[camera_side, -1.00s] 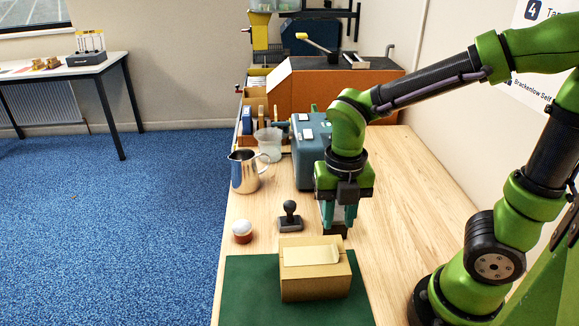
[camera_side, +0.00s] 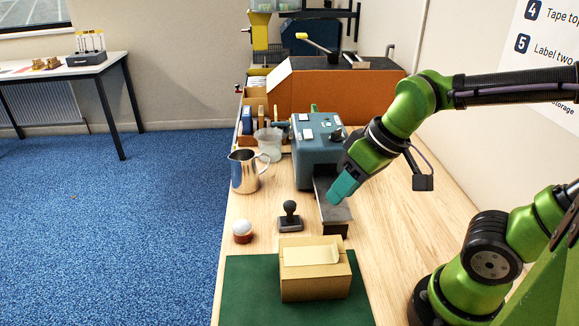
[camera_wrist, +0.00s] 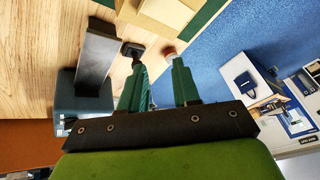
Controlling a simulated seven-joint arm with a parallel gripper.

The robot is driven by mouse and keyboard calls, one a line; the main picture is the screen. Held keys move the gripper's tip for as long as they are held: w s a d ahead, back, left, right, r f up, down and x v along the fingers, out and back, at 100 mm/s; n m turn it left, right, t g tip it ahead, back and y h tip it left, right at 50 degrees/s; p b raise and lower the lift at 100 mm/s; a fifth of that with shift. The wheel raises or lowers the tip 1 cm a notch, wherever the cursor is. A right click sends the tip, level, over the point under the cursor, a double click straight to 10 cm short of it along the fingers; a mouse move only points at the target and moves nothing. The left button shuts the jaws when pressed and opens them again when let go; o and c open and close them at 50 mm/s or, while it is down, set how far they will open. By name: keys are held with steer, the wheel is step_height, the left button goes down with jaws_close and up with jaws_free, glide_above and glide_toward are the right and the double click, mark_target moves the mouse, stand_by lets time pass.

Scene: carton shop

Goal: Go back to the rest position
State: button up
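My gripper (camera_side: 337,200) has teal fingers and hangs tilted, pointing down and left, above the grey plate at the front of the blue machine (camera_side: 318,150). In the wrist view my gripper (camera_wrist: 158,66) has its two fingers apart with nothing between them, so it is open. A closed brown carton (camera_side: 316,283) sits on a green mat (camera_side: 250,290), with a pale strip (camera_side: 311,255) along its top. The carton is partly in the wrist view (camera_wrist: 170,15), cut off at the top edge.
A black stamp (camera_side: 290,217), a small pot with a white top (camera_side: 242,232), a metal jug (camera_side: 243,173) and a clear beaker (camera_side: 270,143) stand along the bench's left side. An orange-brown box (camera_side: 335,95) stands behind.

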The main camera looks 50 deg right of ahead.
steer(key=shift+s+d+r+m+t, duration=0.15)
steer(key=shift+d+r+m+t, duration=0.2)
steer(key=shift+r+m, duration=0.25)
steer(key=shift+s+d+r+m+t, duration=0.2)
steer(key=shift+r+m+t, duration=0.2)
steer(key=shift+r+m, duration=0.2)
steer(key=shift+s+d+r+m+t, duration=0.1)
steer(key=shift+d+r+m+t, duration=0.25)
steer(key=shift+r+m, duration=0.25)
